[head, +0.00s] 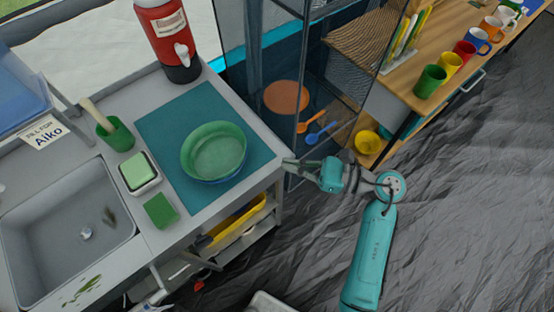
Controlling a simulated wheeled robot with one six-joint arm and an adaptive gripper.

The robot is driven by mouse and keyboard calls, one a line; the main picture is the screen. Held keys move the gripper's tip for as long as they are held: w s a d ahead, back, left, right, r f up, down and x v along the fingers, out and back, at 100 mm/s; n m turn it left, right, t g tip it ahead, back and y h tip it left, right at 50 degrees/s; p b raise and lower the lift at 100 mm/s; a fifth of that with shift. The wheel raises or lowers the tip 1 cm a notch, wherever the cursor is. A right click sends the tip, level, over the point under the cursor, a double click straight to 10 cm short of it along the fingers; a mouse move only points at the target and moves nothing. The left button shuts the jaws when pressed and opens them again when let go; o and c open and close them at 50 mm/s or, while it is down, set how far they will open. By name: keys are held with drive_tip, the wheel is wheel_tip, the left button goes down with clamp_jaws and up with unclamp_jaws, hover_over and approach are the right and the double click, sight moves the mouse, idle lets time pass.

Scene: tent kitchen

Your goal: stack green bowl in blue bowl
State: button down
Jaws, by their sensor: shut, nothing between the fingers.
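The green bowl (216,152) stands on the teal mat at the counter's right part. A dark blue edge of the blue bowl (229,180) shows under it at the lower right, so the green bowl sits in the blue one. Most of the blue bowl is hidden. My gripper (291,168) is shut and empty at the counter's right edge, to the right of both bowls and apart from them.
The teal mat (165,130) has bare room around the bowls. A red drinks jug (168,38) stands behind it. A green sponge (161,211), a soap dish (139,174) and a green cup (115,134) are left of the mat, beside the sink (65,240).

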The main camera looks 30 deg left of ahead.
drive_tip(key=shift+v, duration=2.45)
